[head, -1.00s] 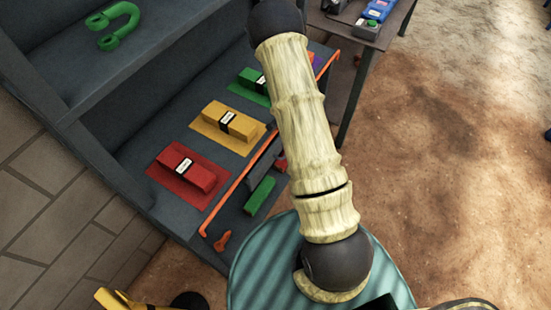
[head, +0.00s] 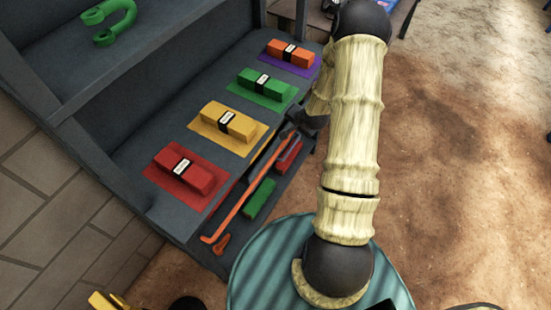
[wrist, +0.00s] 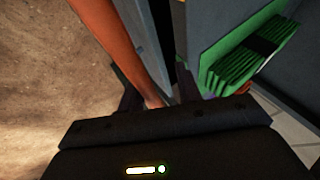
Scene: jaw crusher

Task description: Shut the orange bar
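The orange bar (head: 240,205) runs slantwise along the front of the grey shelf, from a bent near end at lower left up to my gripper (head: 304,118). In the wrist view the bar (wrist: 118,42) comes down from the top left and passes between the fingers of my gripper (wrist: 158,88). The fingers look apart, with the bar nearer the left finger and a gap towards the right one. Whether they touch the bar cannot be told. The bar's far part is hidden by my gripper and arm in the head view.
Red (head: 184,173), yellow (head: 228,122), green (head: 262,84) and orange (head: 290,53) blocks lie on coloured mats on the shelf. A green block (head: 260,198) and a small orange piece (head: 222,244) are beside the bar. The dirt floor (head: 450,150) at right is clear.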

